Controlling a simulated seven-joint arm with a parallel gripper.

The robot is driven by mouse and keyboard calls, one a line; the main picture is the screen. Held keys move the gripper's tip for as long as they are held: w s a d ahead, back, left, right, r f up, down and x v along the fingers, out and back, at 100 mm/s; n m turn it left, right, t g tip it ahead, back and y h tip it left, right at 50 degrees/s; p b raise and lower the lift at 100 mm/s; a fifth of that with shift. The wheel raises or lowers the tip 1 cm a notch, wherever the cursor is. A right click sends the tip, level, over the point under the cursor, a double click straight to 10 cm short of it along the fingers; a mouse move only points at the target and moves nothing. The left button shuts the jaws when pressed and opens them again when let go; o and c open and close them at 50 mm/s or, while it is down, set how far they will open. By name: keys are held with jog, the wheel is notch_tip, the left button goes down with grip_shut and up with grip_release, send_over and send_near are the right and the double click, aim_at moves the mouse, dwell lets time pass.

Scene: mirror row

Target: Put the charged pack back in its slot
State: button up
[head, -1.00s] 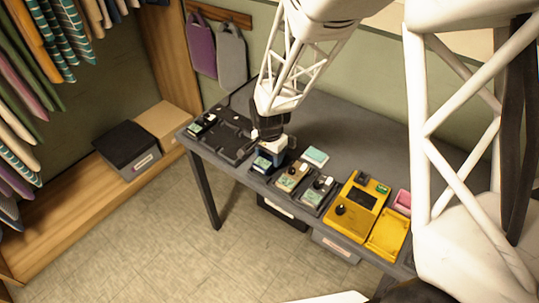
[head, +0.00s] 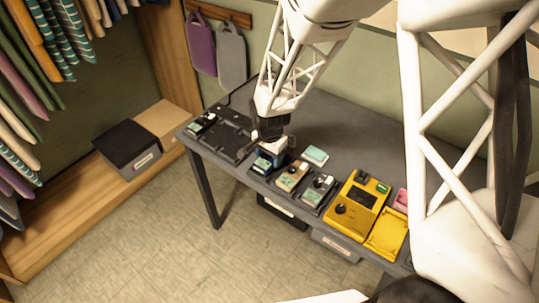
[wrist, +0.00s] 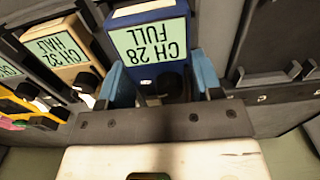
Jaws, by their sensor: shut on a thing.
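A blue pack (wrist: 150,42) in the wrist view has a pale green label reading "CH 28 FULL". My gripper (wrist: 163,82) is shut on it, with a blue finger on each side of its black knob. Whether the pack touches the surface below is hidden. A dark rack (head: 226,140) with slot-like recesses lies left of my gripper and holds a small green-labelled unit (head: 200,124) at its far left.
A tan pack (head: 291,177), labelled "CH 32 HALF" in the wrist view (wrist: 62,48), stands close beside the blue one. A grey unit (head: 318,191) and a yellow device (head: 355,208) follow to the right. A pale green-topped block (head: 315,155) lies behind. The back table is clear.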

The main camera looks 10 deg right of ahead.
jog(key=shift+f, duration=0.75)
dwell(0.7)
jog(key=o, duration=1.2)
jog(key=shift+r, duration=0.15)
notch_tip(320, 180, up, 7)
jog(key=shift+r, duration=0.3)
